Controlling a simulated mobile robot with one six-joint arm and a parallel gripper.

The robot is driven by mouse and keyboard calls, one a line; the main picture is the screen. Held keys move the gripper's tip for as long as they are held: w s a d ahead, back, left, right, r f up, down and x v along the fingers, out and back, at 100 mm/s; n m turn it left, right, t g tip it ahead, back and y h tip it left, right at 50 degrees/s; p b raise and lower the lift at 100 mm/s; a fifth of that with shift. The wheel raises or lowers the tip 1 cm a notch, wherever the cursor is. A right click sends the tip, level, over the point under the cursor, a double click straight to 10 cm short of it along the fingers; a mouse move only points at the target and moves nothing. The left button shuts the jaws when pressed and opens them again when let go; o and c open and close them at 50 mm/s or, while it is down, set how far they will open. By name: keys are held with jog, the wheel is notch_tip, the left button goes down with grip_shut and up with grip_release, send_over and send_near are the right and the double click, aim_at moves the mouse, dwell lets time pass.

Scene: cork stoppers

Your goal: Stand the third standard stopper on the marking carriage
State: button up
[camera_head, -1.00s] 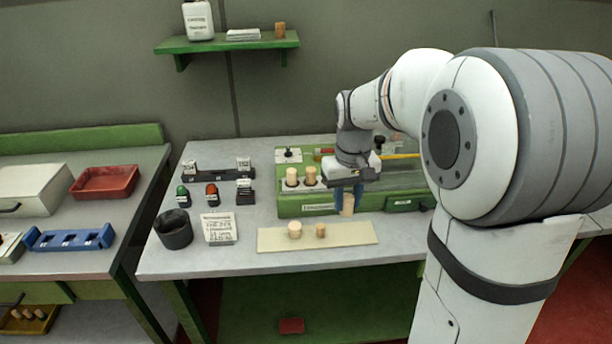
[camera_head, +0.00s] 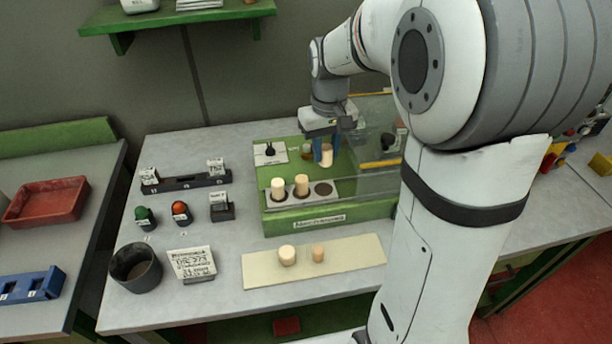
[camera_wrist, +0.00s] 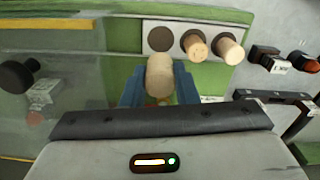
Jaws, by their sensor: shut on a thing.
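My gripper (camera_head: 324,150) has blue fingers and is shut on a pale cork stopper (camera_head: 326,156), held above the green machine behind the carriage plate. The wrist view shows the held stopper (camera_wrist: 159,76) between the blue fingers. The marking carriage (camera_head: 304,200) is a light plate with three dark round spots in a row. Two stoppers stand on it, one on the left spot (camera_head: 278,188) and one on the middle spot (camera_head: 301,185). The right spot (camera_head: 323,188) is bare. In the wrist view this bare spot (camera_wrist: 161,39) lies just beyond the held stopper.
A cream board (camera_head: 350,256) in front holds a wider stopper (camera_head: 287,255) and a smaller one (camera_head: 318,253). A clear panel (camera_head: 365,183) stands along the machine beside the carriage. A dark cup (camera_head: 136,266), a sign (camera_head: 193,263) and a black rack (camera_head: 186,181) are left.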

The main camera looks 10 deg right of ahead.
notch_tip(320, 180, down, 8)
jog(key=shift+a+f+p, duration=0.1)
jog(key=shift+f+p, duration=0.05)
jog(key=shift+p, duration=0.15)
jog(key=shift+f, duration=0.1)
jog(key=o, duration=0.5)
jog(key=shift+f, duration=0.15)
jog(key=shift+c, duration=0.2)
jog(key=shift+o, duration=1)
